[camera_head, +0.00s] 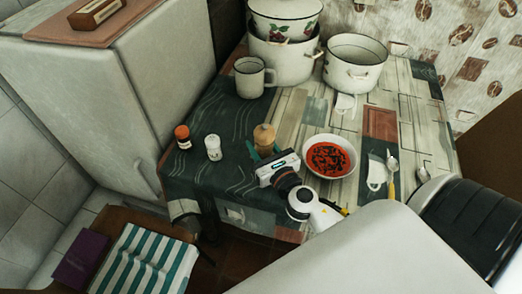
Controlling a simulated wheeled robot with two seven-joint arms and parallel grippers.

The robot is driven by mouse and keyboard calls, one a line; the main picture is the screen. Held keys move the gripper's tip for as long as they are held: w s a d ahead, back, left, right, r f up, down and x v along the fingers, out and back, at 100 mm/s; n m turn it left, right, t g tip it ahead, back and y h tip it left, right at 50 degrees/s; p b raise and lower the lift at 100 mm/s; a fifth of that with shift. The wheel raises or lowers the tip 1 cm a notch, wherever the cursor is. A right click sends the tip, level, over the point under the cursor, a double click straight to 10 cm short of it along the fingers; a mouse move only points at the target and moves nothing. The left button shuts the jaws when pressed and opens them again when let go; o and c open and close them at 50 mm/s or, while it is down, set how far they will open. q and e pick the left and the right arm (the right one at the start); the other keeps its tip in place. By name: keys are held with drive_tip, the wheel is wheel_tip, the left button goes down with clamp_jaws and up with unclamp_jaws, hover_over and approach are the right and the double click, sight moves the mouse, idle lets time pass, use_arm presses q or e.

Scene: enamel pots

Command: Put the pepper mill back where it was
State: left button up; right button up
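The pepper mill (265,134), with a rounded light-wood top, is near the middle of the table; its lower part is partly hidden by my gripper. My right gripper (265,151) comes in from the lower right, its white body in front of the mill. Narrow dark-green finger parts show on both sides of the mill. I cannot tell whether they touch it or whether the mill's base rests on the table. My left gripper is not in view.
A bowl of red soup (328,158) stands close right of my gripper. An orange-capped jar (183,137) and a white shaker (213,148) stand to the left. A mug (250,78) and enamel pots (354,62) stand behind. The dark tabletop between shaker and mug is clear.

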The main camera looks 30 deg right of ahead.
drive_tip(key=shift+f, duration=0.1)
drive_tip(key=shift+f, duration=0.1)
drive_tip(key=shift+f, duration=0.15)
drive_tip(key=o, duration=1.1)
